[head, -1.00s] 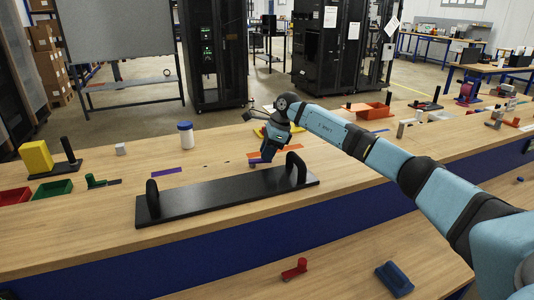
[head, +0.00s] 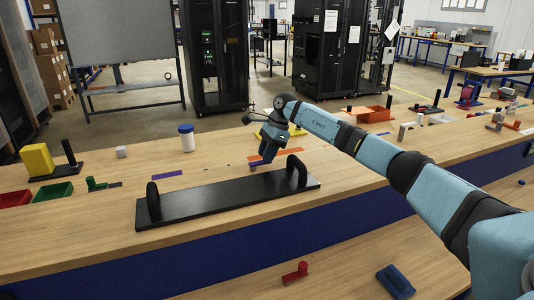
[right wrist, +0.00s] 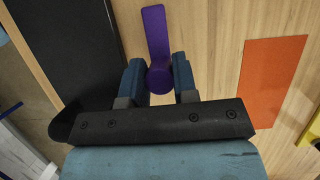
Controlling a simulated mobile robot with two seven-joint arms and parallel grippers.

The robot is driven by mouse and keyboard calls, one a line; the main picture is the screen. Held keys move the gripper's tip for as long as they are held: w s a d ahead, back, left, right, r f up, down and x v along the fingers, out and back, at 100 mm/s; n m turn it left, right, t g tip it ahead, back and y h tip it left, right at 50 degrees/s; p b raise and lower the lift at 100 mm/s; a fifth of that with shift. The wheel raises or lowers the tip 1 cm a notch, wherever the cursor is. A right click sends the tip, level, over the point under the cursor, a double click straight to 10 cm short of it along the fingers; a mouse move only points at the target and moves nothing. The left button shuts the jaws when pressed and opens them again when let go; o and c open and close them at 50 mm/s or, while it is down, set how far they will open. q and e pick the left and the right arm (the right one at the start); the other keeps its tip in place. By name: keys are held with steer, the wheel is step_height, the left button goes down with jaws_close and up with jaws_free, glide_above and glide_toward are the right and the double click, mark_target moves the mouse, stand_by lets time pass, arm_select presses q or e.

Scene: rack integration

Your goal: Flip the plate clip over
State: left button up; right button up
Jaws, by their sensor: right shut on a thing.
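The clip I take as the plate clip is purple, with a round knob and a flat tongue. In the right wrist view the purple clip (right wrist: 158,40) has its knob between the two blue fingers of my right gripper (right wrist: 158,76), which is shut on it. The tongue points away from the gripper. In the head view my right gripper (head: 259,161) points down behind the black plate with two handles (head: 225,197), and the clip is mostly hidden there. I cannot tell whether the clip touches the table. My left gripper is out of view.
An orange mat (head: 278,154) and a purple strip (head: 167,175) lie on the wooden table (head: 90,240). A white jar with a blue lid (head: 187,140) stands behind the black plate. A green bin (head: 53,191) is at left. The table's front left is clear.

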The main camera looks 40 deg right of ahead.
steer(key=o, duration=0.9)
steer(key=shift+o, duration=0.2)
steer(key=shift+r, duration=0.1)
steer(key=v, duration=1.3)
steer(key=shift+d+r, duration=0.15)
steer(key=shift+r, duration=0.2)
steer(key=shift+f, duration=0.1)
